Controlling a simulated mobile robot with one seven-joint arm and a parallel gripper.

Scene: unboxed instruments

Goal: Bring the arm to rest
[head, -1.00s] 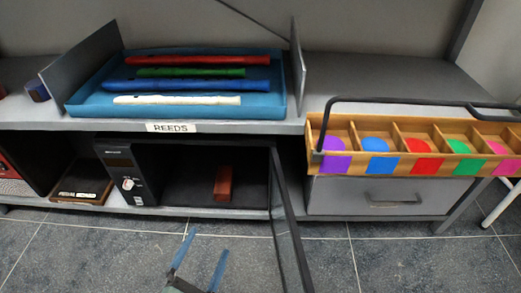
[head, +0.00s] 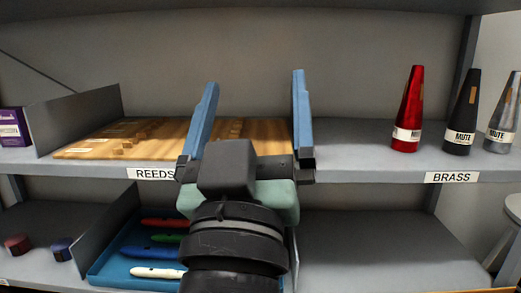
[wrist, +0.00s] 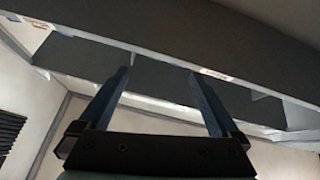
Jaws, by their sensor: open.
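My gripper (head: 252,92) stands raised in the middle of the head view, its two blue fingers wide apart with nothing between them. It is in front of the upper shelf, with the wooden board (head: 100,140) behind it. In the wrist view my gripper (wrist: 158,75) also shows open and empty, with the dark underside of a shelf (wrist: 165,45) beyond the fingers. My arm hides part of the lower shelf and the blue tray.
A red mute (head: 409,110), a black mute (head: 463,115) and a grey mute (head: 503,115) stand at right on the upper shelf. A blue tray (head: 103,270) holds several recorders below. The lower shelf right of my arm is clear.

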